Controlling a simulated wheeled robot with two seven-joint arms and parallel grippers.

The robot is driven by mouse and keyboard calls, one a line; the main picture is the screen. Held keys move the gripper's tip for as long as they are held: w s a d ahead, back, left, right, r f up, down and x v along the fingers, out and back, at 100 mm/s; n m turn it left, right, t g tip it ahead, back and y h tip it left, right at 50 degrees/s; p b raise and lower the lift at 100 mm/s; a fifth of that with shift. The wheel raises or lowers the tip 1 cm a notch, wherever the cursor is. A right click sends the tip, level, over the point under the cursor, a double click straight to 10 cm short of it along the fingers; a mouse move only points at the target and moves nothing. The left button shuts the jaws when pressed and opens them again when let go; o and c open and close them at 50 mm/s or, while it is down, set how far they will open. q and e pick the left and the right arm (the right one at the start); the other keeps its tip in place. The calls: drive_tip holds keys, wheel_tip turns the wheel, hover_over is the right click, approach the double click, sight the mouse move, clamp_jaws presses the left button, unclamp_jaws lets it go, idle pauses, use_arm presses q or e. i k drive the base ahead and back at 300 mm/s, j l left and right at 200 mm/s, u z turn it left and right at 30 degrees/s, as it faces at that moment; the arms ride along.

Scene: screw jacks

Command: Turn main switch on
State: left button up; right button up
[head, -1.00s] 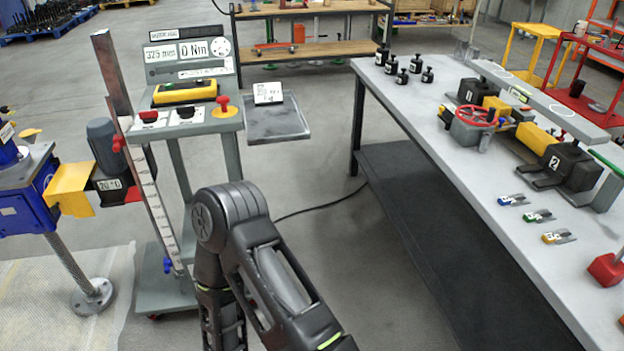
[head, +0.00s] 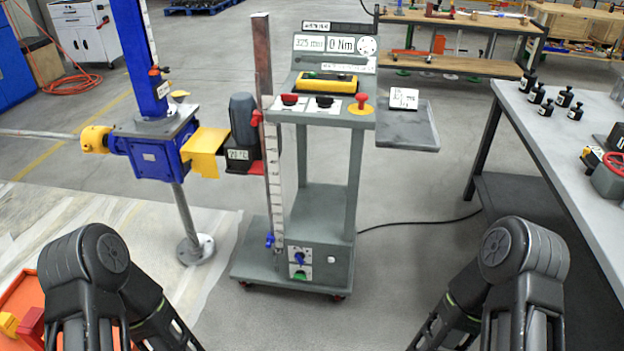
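A grey wheeled cart (head: 340,205) stands in the middle of the view. On the front of its low box sit a blue rotary knob (head: 299,258) on a white plate and a green knob (head: 300,275) on a plate below it. The cart's upper panel carries a red button (head: 290,100), a black button (head: 324,102) and a red mushroom button on yellow (head: 361,103). I cannot tell from labels which one is the main switch. The display (head: 341,44) reads 325 mm and 0 Nm. Only my arm links show at the bottom; both grippers are out of view.
A blue screw jack (head: 160,150) with a yellow coupling and motor stands left of the cart. A workbench (head: 570,130) with black weights is at the right. A dark cable (head: 420,222) runs over the floor from the cart. An orange bin edge (head: 22,295) shows lower left.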

sight(289, 99)
drive_tip(key=i+l+z, duration=0.2)
drive_tip(key=i, duration=0.3)
drive_tip(key=i+l+z, duration=0.2)
drive_tip(key=i, duration=0.25)
